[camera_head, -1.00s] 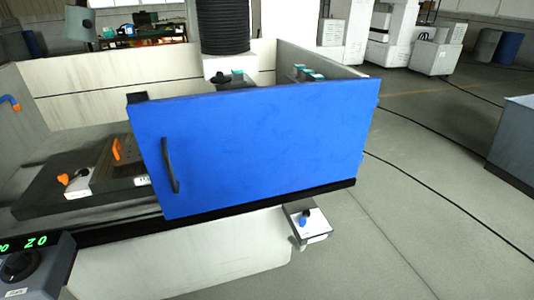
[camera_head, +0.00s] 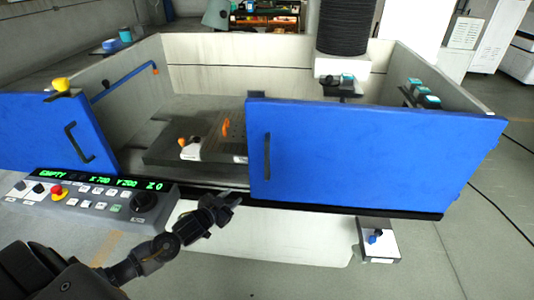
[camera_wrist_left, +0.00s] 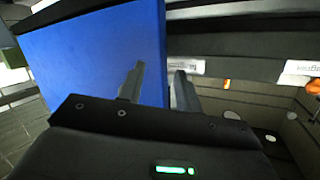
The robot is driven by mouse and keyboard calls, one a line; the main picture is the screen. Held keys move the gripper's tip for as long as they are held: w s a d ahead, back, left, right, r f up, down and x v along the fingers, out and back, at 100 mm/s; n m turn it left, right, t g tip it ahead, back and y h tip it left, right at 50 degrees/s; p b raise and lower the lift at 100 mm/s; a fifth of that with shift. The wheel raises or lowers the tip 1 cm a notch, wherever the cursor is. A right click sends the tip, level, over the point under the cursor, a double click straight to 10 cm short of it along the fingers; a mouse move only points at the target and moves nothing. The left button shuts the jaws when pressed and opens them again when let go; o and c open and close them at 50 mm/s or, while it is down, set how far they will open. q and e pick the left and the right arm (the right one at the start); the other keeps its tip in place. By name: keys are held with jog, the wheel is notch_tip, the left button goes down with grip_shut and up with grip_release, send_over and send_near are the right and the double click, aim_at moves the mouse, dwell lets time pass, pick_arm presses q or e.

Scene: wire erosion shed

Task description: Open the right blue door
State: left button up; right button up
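The right blue door (camera_head: 370,155) stands upright along the front of the grey machine tub, with a black bar handle (camera_head: 267,156) near its left edge. To its left is an opening, then the left blue door (camera_head: 40,130) with its own black handle (camera_head: 78,142). My left gripper (camera_head: 236,198) is just below and left of the right door's lower left corner, short of the handle. In the left wrist view its two fingers (camera_wrist_left: 160,82) are apart with nothing seen gripped; a blue door panel (camera_wrist_left: 95,55) is behind them. My right gripper is not in view.
A small box with a blue knob (camera_head: 376,238) sticks out below the right door. Inside is a dark table with an orange lever (camera_head: 226,127). Floor at right is open.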

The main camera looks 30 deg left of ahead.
pick_arm(q)
jog(key=s+d+r+t+h, duration=0.1)
jog(key=d+r+h, duration=0.15)
jog(key=r, duration=0.45)
jog(key=d+r+t+h, duration=0.1)
jog(key=d+r, duration=0.3)
jog(key=r, duration=0.3)
jog(key=n+p, duration=0.2)
jog(key=p, duration=0.1)
send_over(267, 177)
jog(key=shift+w+a+f+y, duration=0.2)
jog(key=shift+w+f+y, duration=0.05)
jog(key=shift+w+y, duration=0.15)
grip_shut()
